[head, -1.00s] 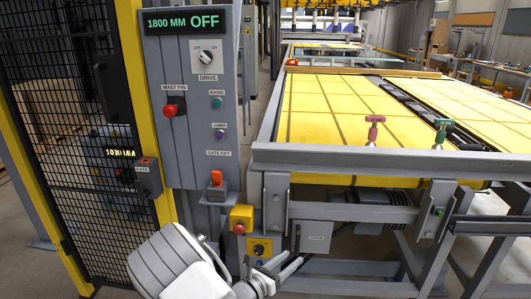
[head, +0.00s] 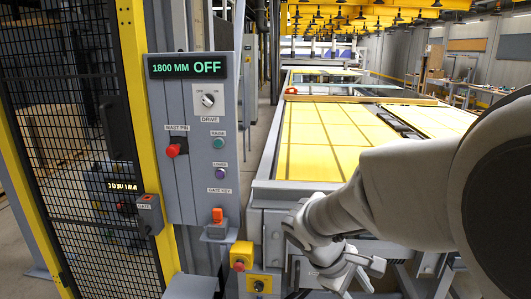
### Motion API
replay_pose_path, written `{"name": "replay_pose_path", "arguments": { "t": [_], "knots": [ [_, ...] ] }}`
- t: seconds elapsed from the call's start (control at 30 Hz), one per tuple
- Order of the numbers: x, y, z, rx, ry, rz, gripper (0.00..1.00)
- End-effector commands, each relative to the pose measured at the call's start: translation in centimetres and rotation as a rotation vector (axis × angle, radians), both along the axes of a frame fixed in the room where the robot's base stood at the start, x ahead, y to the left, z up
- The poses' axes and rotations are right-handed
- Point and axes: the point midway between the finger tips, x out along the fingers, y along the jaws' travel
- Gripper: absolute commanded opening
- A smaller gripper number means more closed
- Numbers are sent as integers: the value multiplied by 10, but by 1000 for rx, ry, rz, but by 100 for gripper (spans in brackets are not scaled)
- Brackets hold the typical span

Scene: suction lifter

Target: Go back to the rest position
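My gripper (head: 372,274) is at the lower middle of the head view, at the end of my pale arm, which reaches in from the right. Its two fingers look apart, with nothing seen between them. It is in front of the conveyor table's near end and right of the grey control panel (head: 190,190). The panel's display (head: 187,66) reads "1800 MM OFF". Below it are the drive switch (head: 208,100), the red mast pin knob (head: 176,148), a green raise button (head: 218,143), a purple lower button (head: 221,173) and an orange gate key (head: 217,215).
A mesh fence (head: 70,130) with a yellow post (head: 140,110) stands at left. A yellow box with a red button (head: 240,262) is below the panel. The conveyor table (head: 325,135) carries yellow panels, and a yellow suction frame (head: 395,20) hangs over its far end.

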Motion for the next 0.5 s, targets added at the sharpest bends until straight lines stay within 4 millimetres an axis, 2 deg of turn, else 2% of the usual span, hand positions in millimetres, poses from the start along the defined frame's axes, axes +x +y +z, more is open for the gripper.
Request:
{"name": "replay_pose_path", "arguments": {
  "t": [0.03, 0.5],
  "knots": [
    [-10, -1, 15, 53, -40, -49, 50],
    [-87, 23, 100, 528, -397, -453, 50]
  ]
}}
